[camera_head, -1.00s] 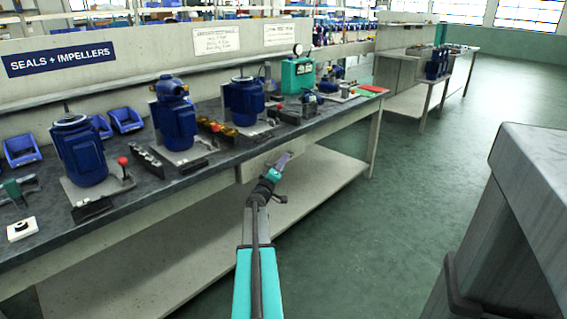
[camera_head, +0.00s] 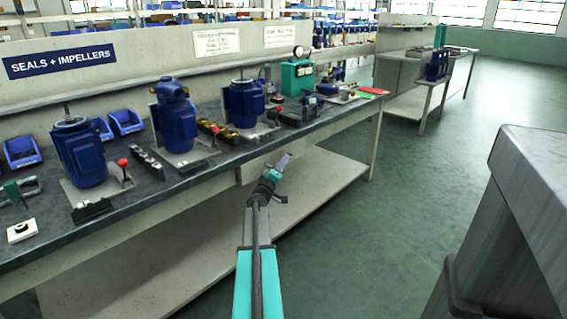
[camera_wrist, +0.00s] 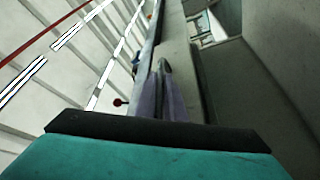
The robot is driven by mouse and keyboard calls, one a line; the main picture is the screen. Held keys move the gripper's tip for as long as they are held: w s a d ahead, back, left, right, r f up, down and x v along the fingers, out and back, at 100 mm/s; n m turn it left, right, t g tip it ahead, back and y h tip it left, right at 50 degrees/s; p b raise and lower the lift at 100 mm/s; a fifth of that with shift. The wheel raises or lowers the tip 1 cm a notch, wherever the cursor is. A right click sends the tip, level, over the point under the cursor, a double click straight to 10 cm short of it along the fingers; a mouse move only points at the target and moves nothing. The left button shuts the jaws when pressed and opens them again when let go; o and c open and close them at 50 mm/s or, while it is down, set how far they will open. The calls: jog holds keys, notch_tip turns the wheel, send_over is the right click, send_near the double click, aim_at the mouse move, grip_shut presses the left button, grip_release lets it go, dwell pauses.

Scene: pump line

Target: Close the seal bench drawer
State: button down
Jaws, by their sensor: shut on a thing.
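The seal bench (camera_head: 140,195) runs along the left in the head view, under a "SEALS + IMPELLERS" sign. Its drawer (camera_head: 248,172) shows as a pale front just below the dark bench top, partly hidden behind my gripper. My gripper (camera_head: 284,161) is at the drawer front, below the bench edge. In the wrist view, my gripper's two purplish fingers (camera_wrist: 164,100) are close together around a small grey handle (camera_wrist: 164,68) on the pale drawer front (camera_wrist: 181,55). The gripper is shut on this handle. I cannot tell how far the drawer stands out.
Blue pumps (camera_head: 80,152), blue bins (camera_head: 22,152) and small parts stand on the bench top. A pale lower shelf (camera_head: 150,270) runs beneath it. A grey cabinet (camera_head: 525,200) stands close on the right. Green floor (camera_head: 420,170) is open between.

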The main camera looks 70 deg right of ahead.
aim_at(278, 158)
jog(key=shift+w+d+r+p, duration=0.1)
jog(key=shift+w+d+p, duration=0.15)
jog(key=shift+w+p, duration=0.3)
jog(key=shift+w+d+r+p, duration=0.1)
jog(key=shift+w+d+p, duration=0.15)
jog(key=shift+w+p, duration=0.3)
jog(key=shift+w+d+f+p, duration=0.1)
jog(key=shift+w+d+p, duration=0.05)
jog(key=shift+w+p, duration=0.4)
jog(key=c, duration=2.1)
grip_release()
jog(key=shift+s+f, duration=0.1)
jog(key=shift+v, duration=0.9)
jog(key=shift+p+v, duration=1.25)
jog(key=shift+v, duration=4.75)
jog(key=shift+s, duration=0.15)
